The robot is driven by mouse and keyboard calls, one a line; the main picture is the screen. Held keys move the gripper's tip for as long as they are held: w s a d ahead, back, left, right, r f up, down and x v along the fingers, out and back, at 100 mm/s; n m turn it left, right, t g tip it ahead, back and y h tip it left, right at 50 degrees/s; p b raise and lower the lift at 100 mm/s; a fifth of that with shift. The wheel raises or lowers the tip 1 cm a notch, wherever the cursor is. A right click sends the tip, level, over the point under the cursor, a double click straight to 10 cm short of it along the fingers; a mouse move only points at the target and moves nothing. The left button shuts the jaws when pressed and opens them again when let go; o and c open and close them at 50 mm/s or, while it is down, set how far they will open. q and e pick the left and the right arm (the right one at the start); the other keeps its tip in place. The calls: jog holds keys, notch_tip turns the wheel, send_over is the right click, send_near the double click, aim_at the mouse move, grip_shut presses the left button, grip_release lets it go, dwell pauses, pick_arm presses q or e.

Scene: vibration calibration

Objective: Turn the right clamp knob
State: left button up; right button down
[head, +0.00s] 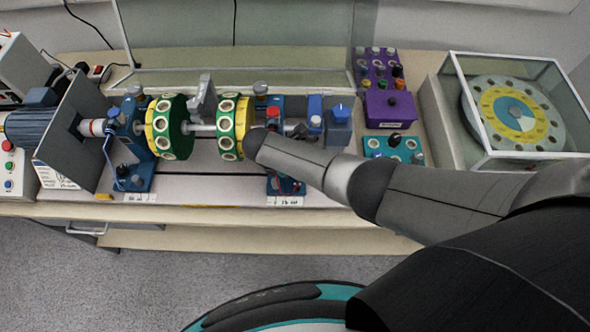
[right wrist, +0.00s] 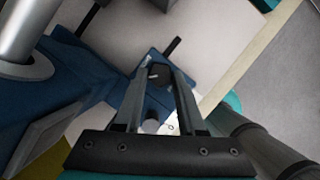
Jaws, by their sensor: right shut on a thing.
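The right blue bearing stand (head: 276,107) holds the shaft on the bench; my right arm covers part of it in the head view. In the right wrist view the dark right clamp knob (right wrist: 158,75) sits on the blue clamp base. My right gripper (right wrist: 163,72) is shut on this knob, with a fingertip on each side of it. The knob and my right fingertips are hidden behind my arm in the head view. A grey round-topped part (right wrist: 151,125) shows between the fingers, nearer the palm. My left gripper is not in view.
Two green-and-yellow discs (head: 165,128) sit on the shaft left of my right arm. A similar left stand (head: 133,117) is farther left. A purple box (head: 390,107), a teal panel (head: 394,147) and a glass-covered case (head: 513,112) stand to the right.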

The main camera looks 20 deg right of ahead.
jog(key=shift+m+g, duration=0.3)
jog(key=shift+m, duration=0.4)
jog(key=shift+c, duration=2.4)
grip_release()
jog(key=shift+w, duration=0.1)
